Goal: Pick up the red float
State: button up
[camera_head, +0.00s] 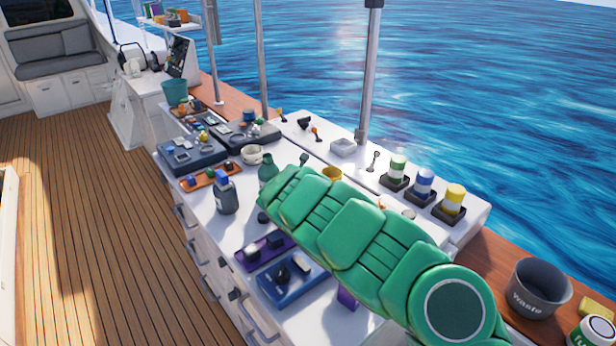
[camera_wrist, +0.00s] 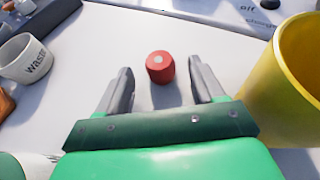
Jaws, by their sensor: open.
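The red float (camera_wrist: 160,66) is a small red cylinder with a pale grey spot on top, standing upright on the white counter in the wrist view. My gripper (camera_wrist: 160,80) is open, with one grey finger to the left and one to the right. The float is just ahead of the gap between the fingertips, and neither finger appears to touch it.
A yellow cup (camera_wrist: 292,80) stands close to the right finger.

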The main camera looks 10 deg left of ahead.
jog(key=shift+x, duration=0.8)
jog(key=shift+c, duration=0.2)
jog(key=c, duration=1.1)
jog(key=shift+r, duration=0.15)
notch_tip(320, 180, up, 10)
jog(key=shift+f, duration=0.1)
